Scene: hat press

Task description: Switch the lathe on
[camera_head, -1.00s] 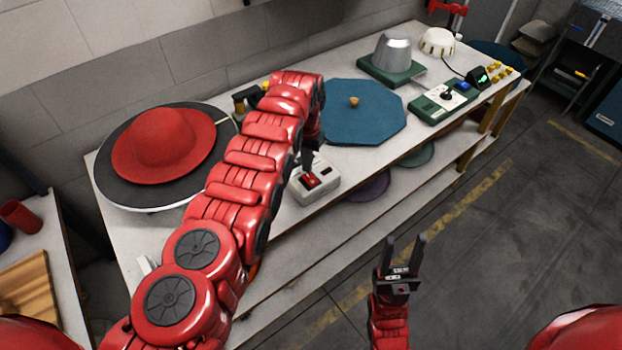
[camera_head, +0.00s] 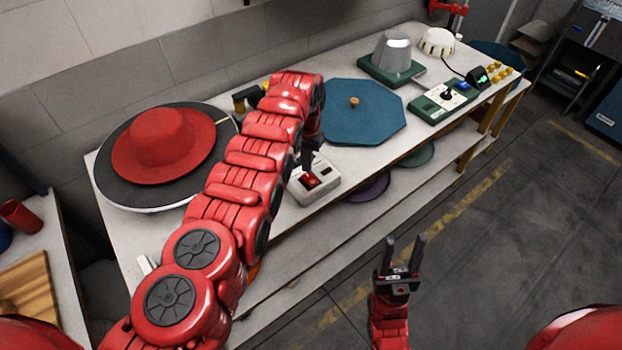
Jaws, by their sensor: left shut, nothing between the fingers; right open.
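A small light grey switch box (camera_head: 325,184) with a red rocker switch (camera_head: 311,181) sits at the front edge of the white bench. My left gripper (camera_head: 306,168) is shut and empty, with its fingertips pointing down at the red switch. I cannot tell whether they touch it. The lathe is probably the round dark turntable (camera_head: 122,181) with a red felt hat (camera_head: 163,145) on it, on the left of the bench; my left arm hides part of the bench beside it. My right gripper (camera_head: 405,243) is open and empty, low in front of the bench above the floor.
A blue octagonal board (camera_head: 362,112) lies behind the switch box. A metal hat block on a green base (camera_head: 391,70) and a green control box with a joystick (camera_head: 444,101) stand further right. A lower shelf holds coloured discs (camera_head: 369,187). The floor at right is clear.

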